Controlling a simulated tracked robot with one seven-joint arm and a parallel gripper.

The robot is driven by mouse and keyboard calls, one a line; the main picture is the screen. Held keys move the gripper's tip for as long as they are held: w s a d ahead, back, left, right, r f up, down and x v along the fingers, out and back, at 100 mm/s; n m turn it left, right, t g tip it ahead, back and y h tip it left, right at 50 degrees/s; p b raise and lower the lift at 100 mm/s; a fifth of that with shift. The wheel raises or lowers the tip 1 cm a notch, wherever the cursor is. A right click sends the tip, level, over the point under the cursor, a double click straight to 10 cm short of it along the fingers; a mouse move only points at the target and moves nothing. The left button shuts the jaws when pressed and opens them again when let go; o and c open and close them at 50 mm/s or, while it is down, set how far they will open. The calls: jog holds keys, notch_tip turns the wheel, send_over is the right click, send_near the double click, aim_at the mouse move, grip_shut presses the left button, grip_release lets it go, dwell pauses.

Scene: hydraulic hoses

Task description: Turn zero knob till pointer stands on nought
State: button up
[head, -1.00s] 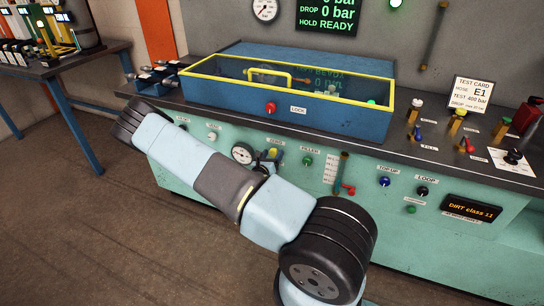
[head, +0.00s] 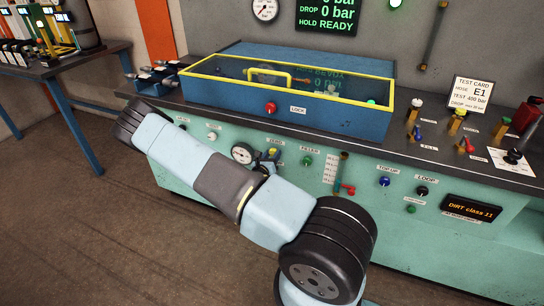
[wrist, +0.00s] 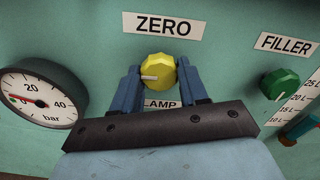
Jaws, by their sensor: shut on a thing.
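The yellow zero knob (wrist: 158,70) sits under the ZERO label (wrist: 164,26) on the green panel. A white mark on its face points left. My gripper (wrist: 158,78) has one blue finger on each side of the knob and is shut on it. In the head view, my gripper (head: 270,157) is at the panel, partly hidden by my arm. The round bar gauge (wrist: 42,98) is at the left, cut by the edge; its red pointer lies near the 0 mark, but I cannot tell whether exactly on it. The gauge (head: 242,153) also shows small in the head view.
The green FILLER knob (wrist: 279,84) and a level scale stand to the right. A partly hidden label, reading "LAMP", is below the zero knob. Above the panel is a blue box (head: 330,119) with a yellow-framed clear lid and a red LOCK knob (head: 270,108).

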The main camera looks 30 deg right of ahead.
jog(key=shift+w+a, duration=0.1)
jog(key=shift+n, duration=3.4)
jog(key=o, duration=1.1)
jog(key=shift+c, duration=0.2)
jog(key=v, duration=1.3)
jog(key=shift+s+a, duration=0.2)
jog(key=shift+s, duration=0.1)
